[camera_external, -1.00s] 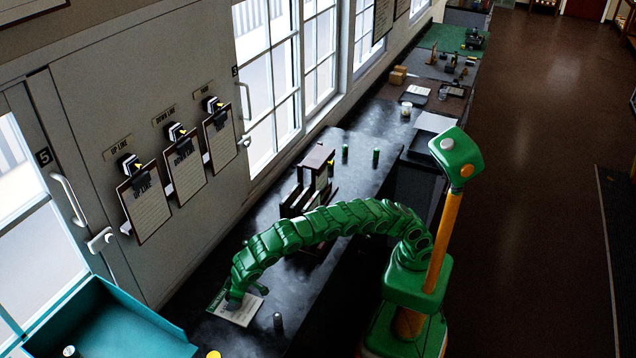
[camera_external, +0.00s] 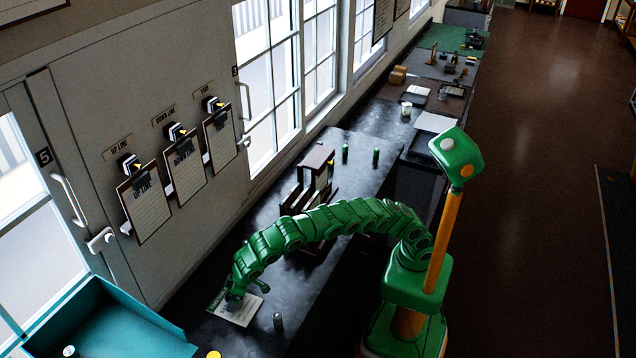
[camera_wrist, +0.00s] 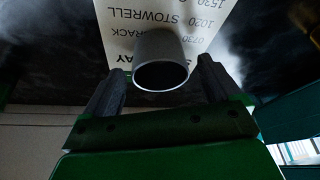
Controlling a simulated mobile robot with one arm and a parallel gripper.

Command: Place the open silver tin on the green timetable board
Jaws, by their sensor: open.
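The open silver tin (camera_wrist: 161,60) shows in the wrist view with its round, dark mouth toward the camera. It is in front of the timetable board (camera_wrist: 118,22), a pale sheet with printed place names and times, and seems to rest on it. My gripper (camera_wrist: 160,80) is open, with one dark finger on each side of the tin and gaps between. In the external view my gripper (camera_external: 248,290) is low over the board (camera_external: 236,312), which lies on the dark bench and has a green strip at its left. The tin is hidden there by my gripper.
A small grey cylinder (camera_external: 278,321) stands on the bench right of the board. A teal open box (camera_external: 110,325) is at the lower left, with a yellow-topped item (camera_external: 213,354) near it. A dark wooden frame (camera_external: 312,190) and two green cylinders (camera_external: 376,157) stand farther back.

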